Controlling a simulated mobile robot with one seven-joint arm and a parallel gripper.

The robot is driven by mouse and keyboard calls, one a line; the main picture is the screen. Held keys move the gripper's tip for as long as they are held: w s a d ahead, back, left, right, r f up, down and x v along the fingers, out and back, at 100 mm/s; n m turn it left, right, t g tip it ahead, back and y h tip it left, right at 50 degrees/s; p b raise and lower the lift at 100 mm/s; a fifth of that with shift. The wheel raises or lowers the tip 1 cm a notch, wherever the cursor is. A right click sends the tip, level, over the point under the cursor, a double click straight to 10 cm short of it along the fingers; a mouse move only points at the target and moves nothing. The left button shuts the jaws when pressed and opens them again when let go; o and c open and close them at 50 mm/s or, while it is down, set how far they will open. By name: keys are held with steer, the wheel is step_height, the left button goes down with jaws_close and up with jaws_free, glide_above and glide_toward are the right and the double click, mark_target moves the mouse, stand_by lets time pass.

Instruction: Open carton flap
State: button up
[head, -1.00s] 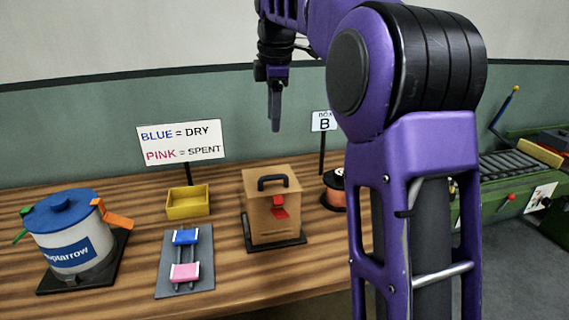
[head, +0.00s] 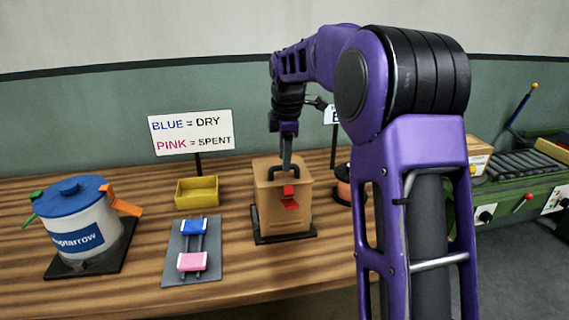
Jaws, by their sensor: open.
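The brown carton (head: 268,213) stands upright on a black base on the wooden table. My gripper (head: 287,168) points down over the top of the carton, at the handle in the picture. Its jaws are open. I cannot tell whether its fingers touch the handle or are only in front of or above it. The carton's top looks closed, though my fingers cover part of it.
Left of the carton are a yellow tray (head: 197,191), a grey board (head: 209,245) with blue and pink pieces, and a white drum (head: 86,230) with a blue lid. A sign (head: 191,133) stands behind. An orange spool (head: 344,188) sits right of the carton, partly hidden by my arm.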

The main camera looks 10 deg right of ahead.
steer(key=shift+w+f, duration=0.2)
steer(key=shift+f, duration=0.65)
jaws_close()
stand_by(0.8)
